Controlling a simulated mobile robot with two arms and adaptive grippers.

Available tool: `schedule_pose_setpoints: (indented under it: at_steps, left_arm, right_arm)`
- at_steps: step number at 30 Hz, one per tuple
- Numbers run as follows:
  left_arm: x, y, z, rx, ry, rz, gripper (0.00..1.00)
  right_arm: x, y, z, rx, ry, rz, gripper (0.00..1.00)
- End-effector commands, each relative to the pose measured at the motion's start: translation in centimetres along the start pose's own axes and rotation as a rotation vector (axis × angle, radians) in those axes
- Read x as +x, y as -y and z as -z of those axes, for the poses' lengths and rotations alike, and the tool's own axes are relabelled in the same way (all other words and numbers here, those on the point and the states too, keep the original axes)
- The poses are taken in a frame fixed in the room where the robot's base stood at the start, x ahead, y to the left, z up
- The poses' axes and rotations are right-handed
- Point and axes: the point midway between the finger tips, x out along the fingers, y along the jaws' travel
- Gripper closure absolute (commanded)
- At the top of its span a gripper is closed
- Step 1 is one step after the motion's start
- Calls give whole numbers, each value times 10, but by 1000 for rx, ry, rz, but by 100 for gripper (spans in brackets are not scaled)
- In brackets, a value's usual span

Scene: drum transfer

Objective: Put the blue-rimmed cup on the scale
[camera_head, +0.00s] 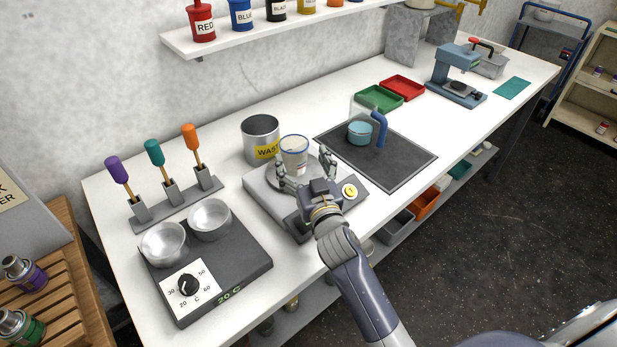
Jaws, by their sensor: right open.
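The blue-rimmed cup (294,152) is whitish and see-through, and it looks upright. It appears to stand on the round plate of the grey scale (262,203), which has a yellow button on its front right. My right gripper (305,166) is open, with one finger at the cup's lower left and the other to its right. Its fingers look apart from the cup. The gripper and wrist hide part of the scale's front. My left gripper is not in view.
A waste can (260,136) stands close behind the cup. A dark mat (405,158) with a teal-filled clear vessel (360,132) lies to the right. A heating plate (238,262) with two metal bowls is at the left. Free white table lies along the front edge.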

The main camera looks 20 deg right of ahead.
Motion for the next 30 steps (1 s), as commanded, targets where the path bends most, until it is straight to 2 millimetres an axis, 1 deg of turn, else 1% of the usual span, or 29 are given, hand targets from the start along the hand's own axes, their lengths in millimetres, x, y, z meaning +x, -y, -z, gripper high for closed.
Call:
schedule_pose_setpoints:
  at_steps: [1, 3, 6, 9, 15, 30]
  left_arm:
    - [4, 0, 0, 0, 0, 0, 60]
    - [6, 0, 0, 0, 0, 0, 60]
    - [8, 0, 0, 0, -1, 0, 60]
    - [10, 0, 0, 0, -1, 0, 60]
    - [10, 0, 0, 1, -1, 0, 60]
    - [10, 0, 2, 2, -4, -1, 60]
  right_arm:
    - [-11, 0, -3, 2, 2, 1, 23]
    - [-23, 0, -2, 2, 1, 1, 23]
    - [-36, 0, -2, 1, 2, 0, 23]
    - [-45, 0, -2, 1, 1, 0, 23]
    - [-52, 0, 0, 0, 1, 0, 23]
    - [-51, 0, 0, 1, 0, 0, 23]
